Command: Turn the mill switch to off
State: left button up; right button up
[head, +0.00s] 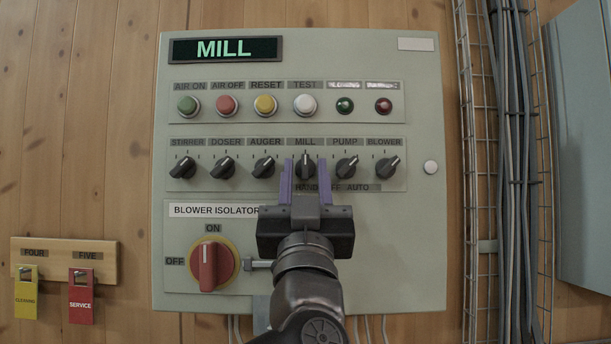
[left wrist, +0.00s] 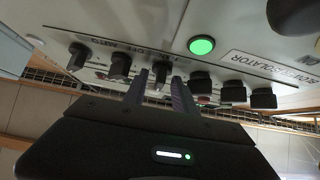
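The mill switch (head: 305,163) is a black rotary knob under the MILL label in the panel's switch row. Its pointer looks upright, at the middle position; the HAND OFF AUTO strip (head: 350,188) below is partly covered by my gripper. My left gripper (head: 305,172) reaches up from below, its two purple fingers apart on either side of the mill knob. Gaps show between knob and fingers in the head view. In the left wrist view the knob (left wrist: 160,77) shows between the fingers (left wrist: 161,88); contact is not clear. My right gripper is not in view.
Pump switch (head: 346,168) and auger switch (head: 263,168) flank the mill knob closely. A red isolator handle (head: 210,265) sits lower left. The display (head: 225,49) reads MILL. A green light (left wrist: 201,45) glows in the left wrist view. Cable trays (head: 500,150) run right.

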pick_arm(q)
jog(key=shift+f, duration=0.1)
jog(key=b+v, duration=0.3)
jog(key=v, duration=0.4)
jog(key=shift+s+f+b, duration=0.2)
jog(key=shift+s+b, duration=0.15)
jog(key=shift+b, duration=0.05)
